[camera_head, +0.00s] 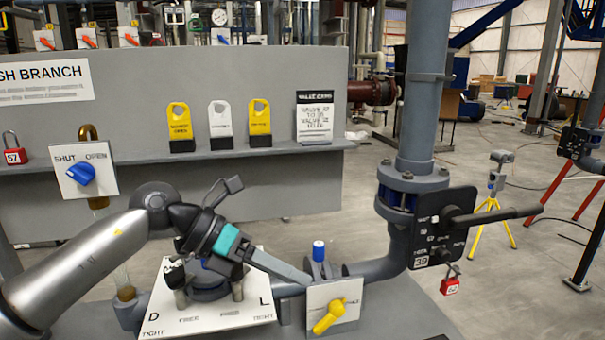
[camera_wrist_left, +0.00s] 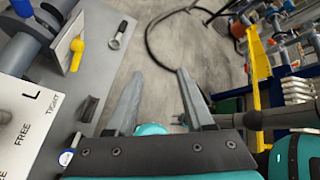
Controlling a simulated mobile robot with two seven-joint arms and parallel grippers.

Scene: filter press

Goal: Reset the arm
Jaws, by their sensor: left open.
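My left arm comes in from the left in the head view. Its gripper (camera_head: 303,277) extends over the white plate marked D, L, FREE and TIGHT (camera_head: 258,312), with its fingers pointing right toward the yellow-handled valve (camera_head: 330,316). In the left wrist view the two grey fingers (camera_wrist_left: 160,75) are spread apart. The lettered plate (camera_wrist_left: 25,115) and the yellow handle (camera_wrist_left: 77,50) lie to the left of the fingers there. The arm and gripper hide part of the plate's fitting.
A blue knob on a SHUT/OPEN plate (camera_head: 80,173) stands at left. A black lever (camera_head: 495,214) juts right from the grey pipe (camera_head: 422,110), with a red padlock (camera_head: 450,286) below. A grey shelf (camera_head: 270,148) holds yellow and white tags.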

